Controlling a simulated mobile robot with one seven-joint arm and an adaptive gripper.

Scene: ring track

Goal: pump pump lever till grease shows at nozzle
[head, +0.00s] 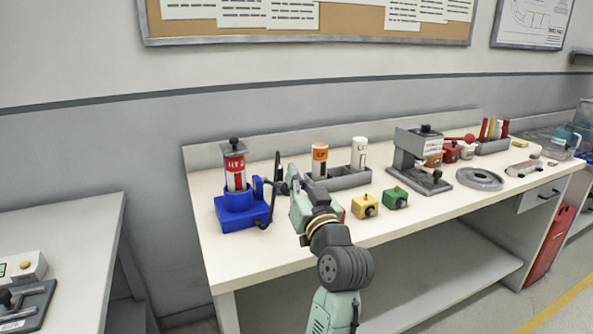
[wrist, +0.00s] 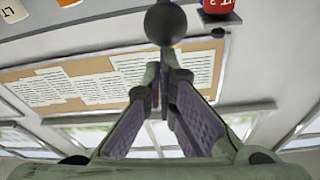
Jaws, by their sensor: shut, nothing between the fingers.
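The grease pump (head: 242,208) stands at the left end of the bench, with a blue base and a clear cylinder with a red label (head: 235,165). A dark hose (head: 267,208) curves at its right side; I cannot make out the nozzle tip or any grease. My gripper (head: 284,180) is just right of the pump, its fingers shut and empty. In the wrist view, the fingertips (wrist: 163,72) meet just below a dark round knob (wrist: 165,25), which looks like the lever's end; I cannot tell if they touch. The red-labelled cylinder shows upside down at the top right (wrist: 219,5).
Yellow (head: 364,206) and green (head: 395,198) blocks lie right of my gripper. A grey press (head: 418,160) and a ring (head: 480,179) are farther right. The front bench strip is clear.

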